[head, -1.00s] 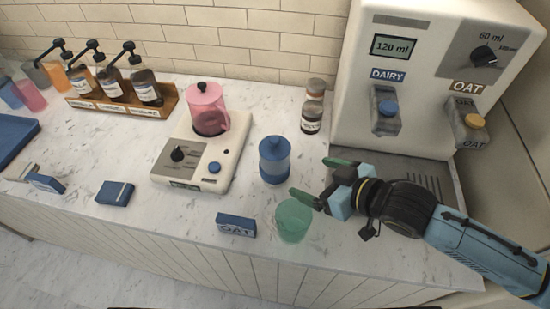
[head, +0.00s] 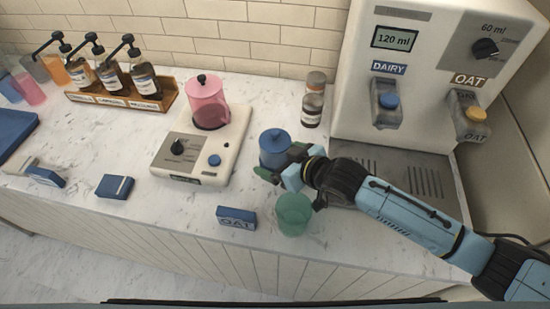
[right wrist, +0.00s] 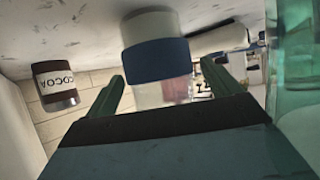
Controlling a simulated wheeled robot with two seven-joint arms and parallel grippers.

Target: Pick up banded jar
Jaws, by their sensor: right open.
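My right gripper (head: 281,163) is open at the jar's near right side, with green fingers. In the right wrist view the gripper (right wrist: 165,92) has one finger to each side of the jar's outline. I cannot tell whether the fingers touch it. The gripper hides the jar's lower part in the head view. My left gripper is not in view.
A green cup (head: 294,218) stands just in front of my right gripper. A blue OAT box (head: 237,217) lies left of the cup. A pink pitcher (head: 208,103) stands on the scale (head: 178,170). A cocoa jar (head: 313,100) is behind, beside the milk dispenser (head: 425,60).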

